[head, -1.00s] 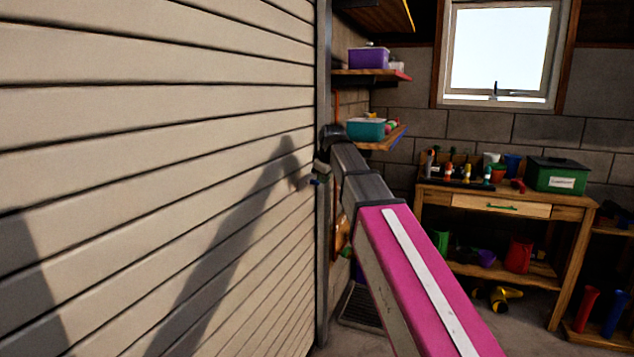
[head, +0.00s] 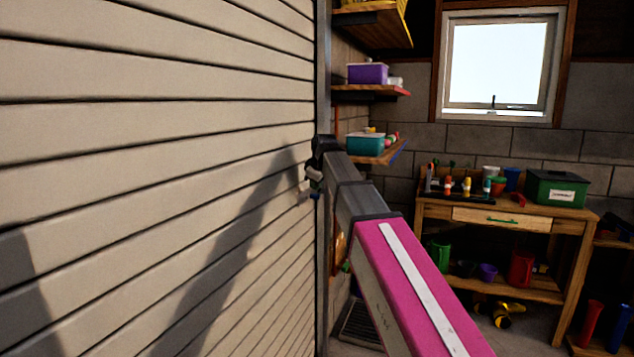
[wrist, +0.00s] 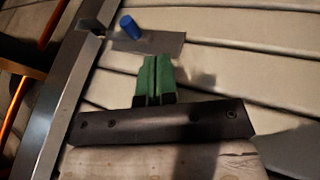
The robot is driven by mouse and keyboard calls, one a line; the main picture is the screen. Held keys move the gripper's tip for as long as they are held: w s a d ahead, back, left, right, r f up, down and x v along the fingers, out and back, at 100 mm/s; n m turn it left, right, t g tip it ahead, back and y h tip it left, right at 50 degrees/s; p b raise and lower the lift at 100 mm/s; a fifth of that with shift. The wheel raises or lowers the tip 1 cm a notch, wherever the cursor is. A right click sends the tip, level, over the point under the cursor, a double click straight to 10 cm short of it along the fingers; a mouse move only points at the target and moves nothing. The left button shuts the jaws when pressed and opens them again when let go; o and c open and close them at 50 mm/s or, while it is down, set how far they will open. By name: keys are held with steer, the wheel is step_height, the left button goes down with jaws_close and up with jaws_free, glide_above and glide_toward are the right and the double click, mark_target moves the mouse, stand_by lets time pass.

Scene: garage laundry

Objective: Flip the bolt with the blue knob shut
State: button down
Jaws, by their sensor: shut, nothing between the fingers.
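In the wrist view the blue knob (wrist: 130,27) stands out from a flat grey metal plate (wrist: 165,42) on the ribbed door, close to the metal post at the door's edge. A metal bracket (wrist: 90,27) sits on the post beside it. My gripper (wrist: 158,62) has green fingers pressed together with nothing between them. Its tips show just below the plate, apart from the knob; their depth to the door is hard to judge. In the head view my gripper (head: 311,181) is at the door's right edge, and a tiny blue spot, likely the knob (head: 315,196), shows just below it.
The pale ribbed door (head: 160,160) fills the left, with the metal post (head: 323,80) at its edge. Shelves with a purple box (head: 368,73) and a teal bin (head: 365,144) are beyond my arm. A wooden workbench (head: 500,215) stands at the right.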

mark_target(317, 196)
steer(key=w+f, duration=0.6)
steer(key=w, duration=0.1)
steer(key=shift+f, duration=0.15)
steer(key=shift+d, duration=0.1)
steer(key=w, duration=0.1)
steer(key=w+d, duration=0.1)
steer(key=w, duration=0.2)
steer(key=shift+w+d, duration=0.35)
steer(key=s, duration=0.1)
steer(key=s+a, duration=0.1)
steer(key=s+r, duration=0.1)
steer(key=s, duration=0.1)
steer(key=shift+a, duration=0.15)
steer(key=v, duration=1)
